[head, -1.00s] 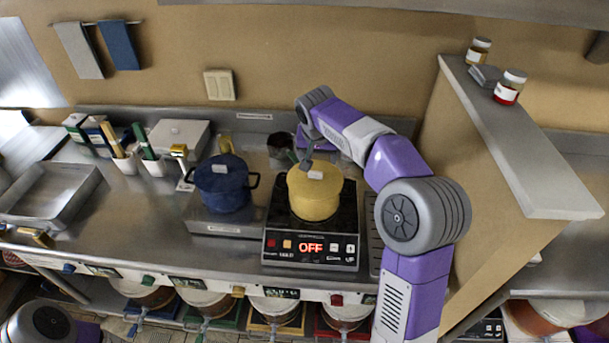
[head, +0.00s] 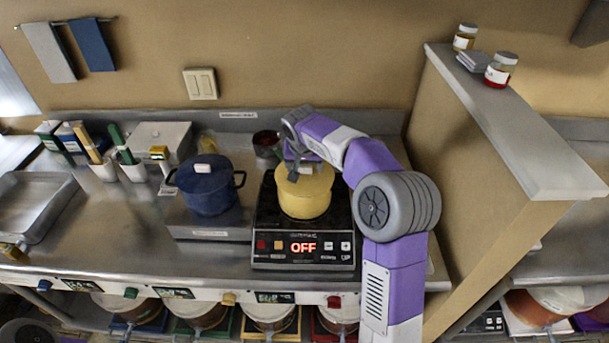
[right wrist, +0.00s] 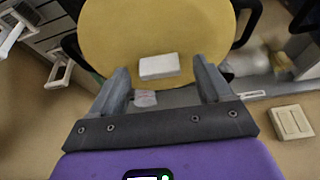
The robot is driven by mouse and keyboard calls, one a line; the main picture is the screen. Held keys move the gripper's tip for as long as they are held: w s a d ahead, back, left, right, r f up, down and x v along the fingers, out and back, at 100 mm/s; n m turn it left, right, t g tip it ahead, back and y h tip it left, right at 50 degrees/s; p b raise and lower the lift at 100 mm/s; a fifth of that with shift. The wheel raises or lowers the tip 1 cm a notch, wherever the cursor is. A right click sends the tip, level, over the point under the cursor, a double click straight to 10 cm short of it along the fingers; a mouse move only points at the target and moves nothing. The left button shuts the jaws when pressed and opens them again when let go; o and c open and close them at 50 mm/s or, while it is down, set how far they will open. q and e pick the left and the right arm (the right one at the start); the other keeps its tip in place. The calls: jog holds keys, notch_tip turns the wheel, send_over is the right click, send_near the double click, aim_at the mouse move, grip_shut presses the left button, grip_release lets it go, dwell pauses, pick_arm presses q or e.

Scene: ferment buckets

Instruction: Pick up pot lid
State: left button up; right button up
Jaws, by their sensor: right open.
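A yellow pot (head: 304,203) with a yellow lid stands on the black cooker in the head view. The lid (right wrist: 150,25) has a pale block-shaped knob (right wrist: 158,67), which fills the middle of the right wrist view. My right gripper (right wrist: 163,78) is open, its two grey fingers apart on either side of the knob's near side. I cannot tell if they touch the lid. In the head view the right gripper (head: 294,168) is at the lid's left back edge, partly in front of the lid. My left gripper is out of view.
The cooker's display (head: 303,247) reads OFF. A blue lidded pot (head: 208,190) stands to the left on a metal plate. A dark cup (head: 266,144) stands behind. A shelf (head: 510,140) with jars is at the right.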

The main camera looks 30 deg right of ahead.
jog(key=shift+d+f, duration=0.1)
jog(key=shift+f, duration=0.15)
jog(key=c, duration=1.2)
